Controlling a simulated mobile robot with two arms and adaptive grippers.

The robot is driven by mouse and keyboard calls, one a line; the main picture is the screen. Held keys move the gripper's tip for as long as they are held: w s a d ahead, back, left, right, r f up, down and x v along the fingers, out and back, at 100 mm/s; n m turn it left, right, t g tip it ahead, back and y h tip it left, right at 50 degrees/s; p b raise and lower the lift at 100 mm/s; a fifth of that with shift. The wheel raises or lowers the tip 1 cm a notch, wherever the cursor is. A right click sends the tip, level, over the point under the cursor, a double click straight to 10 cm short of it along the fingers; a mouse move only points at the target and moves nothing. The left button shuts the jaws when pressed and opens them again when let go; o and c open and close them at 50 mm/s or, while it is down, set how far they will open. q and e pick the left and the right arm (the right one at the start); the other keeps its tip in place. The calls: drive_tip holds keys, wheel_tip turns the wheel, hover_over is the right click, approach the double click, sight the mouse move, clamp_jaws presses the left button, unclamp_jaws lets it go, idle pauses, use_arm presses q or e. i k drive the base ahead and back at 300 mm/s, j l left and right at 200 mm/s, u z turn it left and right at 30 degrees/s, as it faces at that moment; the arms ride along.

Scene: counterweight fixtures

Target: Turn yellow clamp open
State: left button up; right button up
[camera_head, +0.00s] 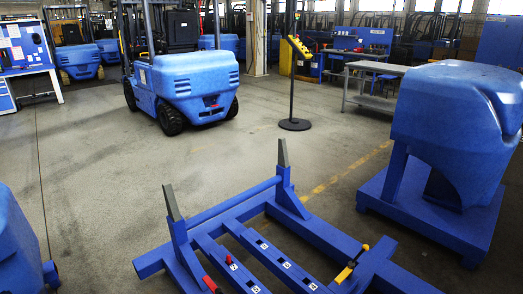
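A blue fixture frame (210,214) stands on the floor at the lower middle, with two upright grey-tipped posts. The yellow clamp (345,272) sits on the right side of the frame. It has a yellow part low down and a dark part with a small yellow tip leaning up to the right. I cannot tell for sure if it is open or closed. A red clamp (210,284) is on the left side of the frame, partly cut off by the bottom edge. Neither of my grippers is in view.
A blue counterweight (455,110) rests on a blue stand (430,220) at the right. A blue forklift (185,80), a black pole stand with a yellow control box (299,46) and a grey table (377,67) stand behind. Open floor lies left of the fixture.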

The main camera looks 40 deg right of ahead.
sight(348, 273)
drive_tip(key=z, duration=3)
drive_tip(key=i+l+z, duration=0.1)
drive_tip(key=l+z, duration=0.3)
drive_tip(key=i+l+z, duration=0.1)
drive_tip(key=l+z, duration=0.25)
drive_tip(key=i+l+z, duration=0.2)
drive_tip(key=l+z, duration=0.2)
drive_tip(key=i+l+u, duration=0.15)
drive_tip(key=i, duration=0.2)
drive_tip(key=i+l+u, duration=0.1)
drive_tip(key=i+l, duration=0.15)
drive_tip(key=i+u, duration=0.15)
drive_tip(key=u, duration=0.25)
drive_tip(key=i+u, duration=0.15)
drive_tip(key=u, duration=0.3)
drive_tip(key=i+u, duration=0.15)
drive_tip(key=u, duration=0.25)
drive_tip(key=i+l+u, duration=0.1)
drive_tip(key=u, duration=0.3)
drive_tip(key=i+l, duration=0.05)
